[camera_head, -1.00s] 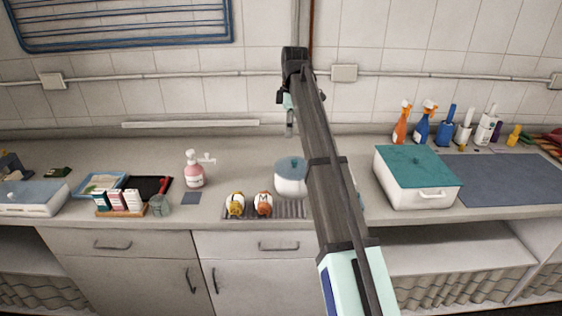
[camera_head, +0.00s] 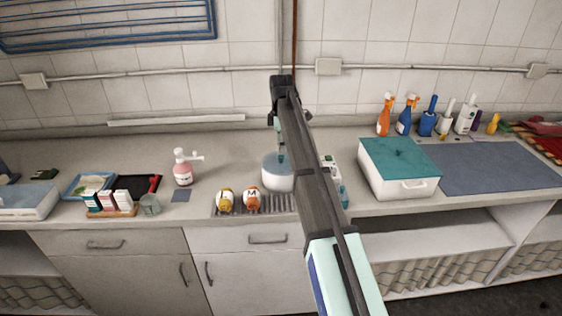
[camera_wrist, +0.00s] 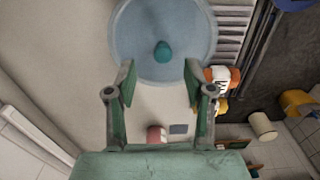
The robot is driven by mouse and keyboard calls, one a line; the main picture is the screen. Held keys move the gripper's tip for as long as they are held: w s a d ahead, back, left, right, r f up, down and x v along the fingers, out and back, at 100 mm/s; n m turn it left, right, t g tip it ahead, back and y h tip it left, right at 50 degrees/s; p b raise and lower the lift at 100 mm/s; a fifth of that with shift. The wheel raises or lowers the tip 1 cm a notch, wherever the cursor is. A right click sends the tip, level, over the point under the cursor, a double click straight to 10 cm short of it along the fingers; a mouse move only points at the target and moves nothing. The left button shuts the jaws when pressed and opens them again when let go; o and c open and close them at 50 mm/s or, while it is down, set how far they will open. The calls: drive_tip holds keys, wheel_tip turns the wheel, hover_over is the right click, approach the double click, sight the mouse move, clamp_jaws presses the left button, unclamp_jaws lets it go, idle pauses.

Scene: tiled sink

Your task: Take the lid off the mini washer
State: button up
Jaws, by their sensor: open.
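The mini washer (camera_head: 277,180) is a small white round tub standing on the counter behind the drain grille. Its round translucent blue lid (camera_wrist: 140,55) is on it, with a teal knob (camera_wrist: 162,52) at the centre. The arm partly covers the washer's right side in the head view. My gripper (camera_wrist: 160,68) is open and empty, pointing down over the lid. In the wrist view the knob shows between the fingertips, towards their far ends. I cannot tell exactly how high the fingertips are above the lid.
Two small figure-like bottles (camera_head: 238,200) stand on the grille in front of the washer. A white box with a teal lid (camera_head: 398,168) and several spray bottles (camera_head: 405,115) are right. The counter behind the washer is mostly clear.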

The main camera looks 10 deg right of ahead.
sight(281, 156)
drive_tip(key=shift+s+a+f+p, duration=0.15)
drive_tip(key=shift+f+p, duration=1.1)
drive_tip(key=shift+f, duration=1.4)
clamp_jaws()
